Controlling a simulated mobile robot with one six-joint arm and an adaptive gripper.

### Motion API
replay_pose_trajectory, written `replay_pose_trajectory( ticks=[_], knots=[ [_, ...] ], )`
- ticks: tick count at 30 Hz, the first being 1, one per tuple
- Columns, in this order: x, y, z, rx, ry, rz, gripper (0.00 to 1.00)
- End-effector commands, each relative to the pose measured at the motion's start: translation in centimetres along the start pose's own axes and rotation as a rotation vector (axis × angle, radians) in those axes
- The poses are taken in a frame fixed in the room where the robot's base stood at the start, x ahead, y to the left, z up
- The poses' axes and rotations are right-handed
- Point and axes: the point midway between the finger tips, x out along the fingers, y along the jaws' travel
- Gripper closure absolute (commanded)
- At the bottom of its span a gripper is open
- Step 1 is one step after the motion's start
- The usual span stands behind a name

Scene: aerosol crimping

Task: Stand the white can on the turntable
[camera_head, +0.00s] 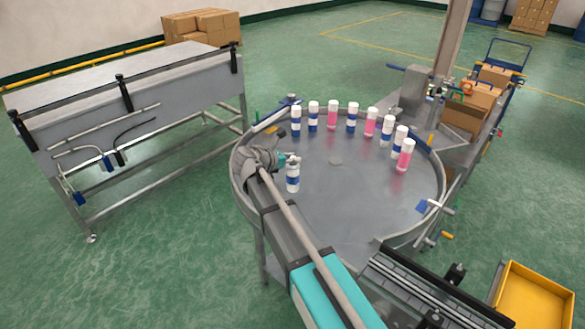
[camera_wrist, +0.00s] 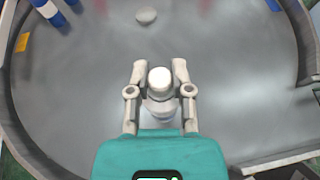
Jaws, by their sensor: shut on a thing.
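The white can (camera_head: 293,182) with a blue band is upright over the left part of the grey turntable (camera_head: 340,205). My gripper (camera_head: 292,162) is shut on the can near its top. In the wrist view, the white cap of the can (camera_wrist: 160,78) shows between the two fingers of my gripper (camera_wrist: 160,72). The can's base is at or just above the turntable surface; I cannot tell if it touches. The lower body of the can is mostly hidden in the wrist view.
Several white cans with blue or pink bands (camera_head: 352,118) stand in an arc along the turntable's far rim. A yellow tray (camera_head: 535,295) lies lower right.

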Motion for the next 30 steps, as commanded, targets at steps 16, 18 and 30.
replay_pose_trajectory(
  ticks=[16,18,30],
  knots=[
    [1.6,0.7,-2.4,0.0,0.0,-0.001,1.0],
    [1.8,0.7,-2.9,0.0,0.0,-0.001,1.0],
    [2.0,0.7,-3.5,0.0,0.0,-0.001,1.0]
  ],
)
